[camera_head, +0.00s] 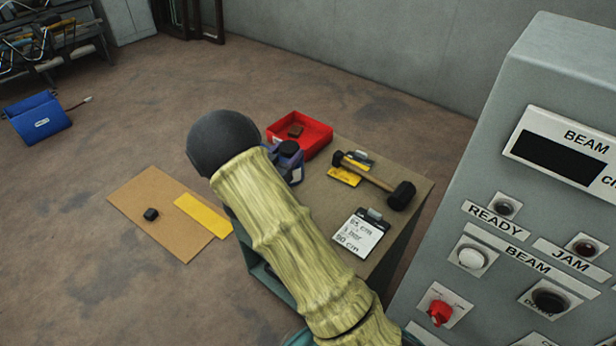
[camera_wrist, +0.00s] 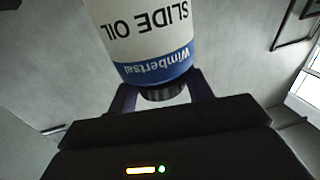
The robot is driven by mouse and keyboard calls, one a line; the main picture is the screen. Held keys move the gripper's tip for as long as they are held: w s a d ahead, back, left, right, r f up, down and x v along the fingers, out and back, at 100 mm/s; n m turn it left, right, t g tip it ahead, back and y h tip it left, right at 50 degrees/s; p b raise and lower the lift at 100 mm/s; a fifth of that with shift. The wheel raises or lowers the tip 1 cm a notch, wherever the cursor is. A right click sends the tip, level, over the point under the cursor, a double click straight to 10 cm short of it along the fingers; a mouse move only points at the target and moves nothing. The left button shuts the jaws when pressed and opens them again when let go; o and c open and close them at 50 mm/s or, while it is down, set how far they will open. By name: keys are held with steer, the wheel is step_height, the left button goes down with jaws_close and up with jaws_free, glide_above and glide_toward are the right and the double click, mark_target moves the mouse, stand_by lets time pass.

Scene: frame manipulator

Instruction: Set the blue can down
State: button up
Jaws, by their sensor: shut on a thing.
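The blue can (camera_wrist: 158,70) fills the upper middle of the wrist view. It has a white label reading "SLIDE OIL", a blue band and a dark ribbed cap, with its lettering upside down in the picture. My gripper (camera_wrist: 164,94) is shut on it at the cap end, one dark purple finger on each side. The can's far end is cut off by the frame. In the head view my arm hides my gripper, so I cannot tell how far the held can is from any surface.
A brown-topped table (camera_head: 325,205) holds a red bin (camera_head: 313,133), a hammer (camera_head: 372,180), a clipboard (camera_head: 360,235) and a dark blue object with a black top (camera_head: 291,160), partly behind my arm. A grey control cabinet (camera_head: 470,220) stands right. Cardboard (camera_head: 150,190) lies on the floor.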

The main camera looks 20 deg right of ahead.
step_height(320, 180, down, 4)
steer(key=shift+w+f+p, duration=0.1)
steer(key=shift+f+p, duration=0.05)
steer(key=shift+p, duration=0.2)
steer(key=shift+w+a+f, duration=0.1)
steer(key=shift+a+f, duration=0.05)
steer(key=shift+f, duration=0.3)
steer(key=shift+f+p, duration=0.45)
steer(key=shift+f, duration=1.65)
steer(key=shift+f, duration=0.15)
steer(key=o, duration=1.2)
steer(key=shift+c, duration=0.2)
